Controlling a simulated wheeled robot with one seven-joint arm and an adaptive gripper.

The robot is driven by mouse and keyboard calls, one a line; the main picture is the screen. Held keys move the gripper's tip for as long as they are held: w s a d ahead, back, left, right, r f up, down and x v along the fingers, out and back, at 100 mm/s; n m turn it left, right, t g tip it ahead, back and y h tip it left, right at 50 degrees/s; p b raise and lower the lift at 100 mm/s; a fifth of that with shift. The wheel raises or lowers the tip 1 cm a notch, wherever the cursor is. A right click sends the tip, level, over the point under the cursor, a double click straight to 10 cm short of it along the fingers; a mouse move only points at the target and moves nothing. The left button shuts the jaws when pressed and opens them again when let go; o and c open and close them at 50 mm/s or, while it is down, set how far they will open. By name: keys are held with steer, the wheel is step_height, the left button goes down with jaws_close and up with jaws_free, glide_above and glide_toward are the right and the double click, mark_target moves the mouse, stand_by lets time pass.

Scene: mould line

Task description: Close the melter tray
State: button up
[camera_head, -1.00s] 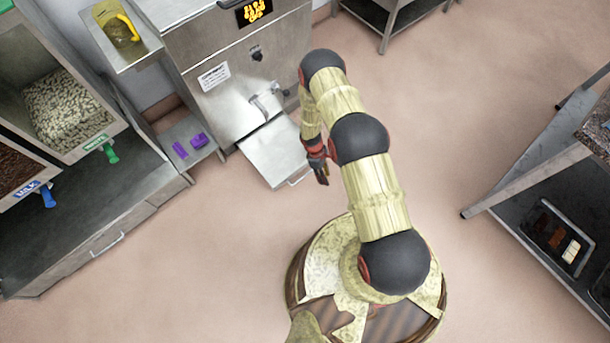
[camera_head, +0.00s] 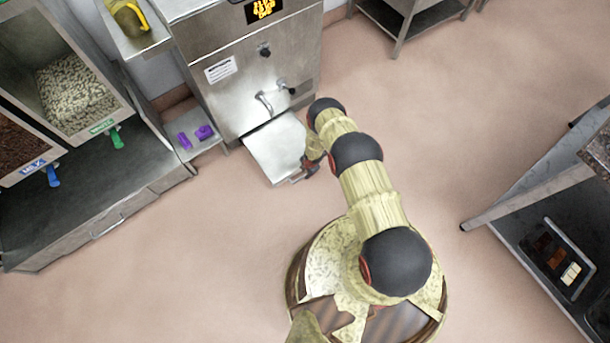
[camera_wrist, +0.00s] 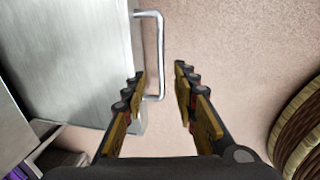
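The melter tray (camera_head: 277,148) is a flat metal tray sticking out from the lower front of the steel melter (camera_head: 240,75). Its bar handle (camera_wrist: 161,60) shows in the wrist view along the tray's front edge. My gripper (camera_wrist: 160,72) is open, with its two fingers on either side of the near part of the handle in that picture. I cannot tell whether either finger touches the handle. In the head view my gripper (camera_head: 306,172) is at the tray's front right corner, partly hidden by my arm.
A counter (camera_head: 100,190) with bins of white and brown pieces stands at left. Two purple items (camera_head: 194,137) lie on a small shelf beside the melter. A metal table (camera_head: 530,185) with a dark lower shelf stands at right. The floor between is clear.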

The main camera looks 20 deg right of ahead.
mark_target(304, 176)
steer(key=shift+w+a+f+b, duration=0.1)
steer(key=shift+w+f+b, duration=0.1)
steer(key=shift+f+b, duration=0.85)
steer(key=shift+w+a+f+b, duration=0.15)
steer(key=shift+f+b, duration=0.65)
steer(key=shift+f, duration=0.5)
steer(key=shift+w+d+f+b, duration=0.1)
steer(key=shift+w+f+b, duration=0.1)
steer(key=shift+f+b, duration=0.85)
steer(key=shift+f, duration=0.1)
steer(key=shift+c, duration=1)
jaws_close()
